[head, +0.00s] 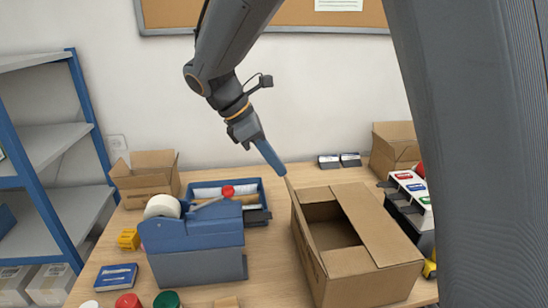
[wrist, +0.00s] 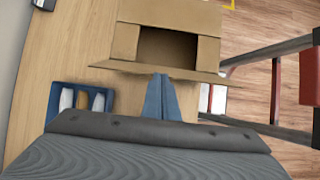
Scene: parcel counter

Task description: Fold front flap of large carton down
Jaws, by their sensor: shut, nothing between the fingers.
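The large carton (head: 345,290) stands on the counter right of centre in the head view; it also shows in the wrist view (wrist: 125,40). Three of its flaps lie flat inward, including the wide right one (head: 378,222), leaving a dark opening. The remaining flap (head: 306,236), on the left side in the head view, stands up and is seen nearly edge-on; in the wrist view this flap (wrist: 205,75) is a long thin strip.
A blue tape dispenser (head: 195,250) and a blue tray (head: 240,184) stand left of the carton. Small open cartons stand at back left (head: 146,186) and back right (head: 393,150). A holder with coloured labels (head: 408,190) is close on the carton's right.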

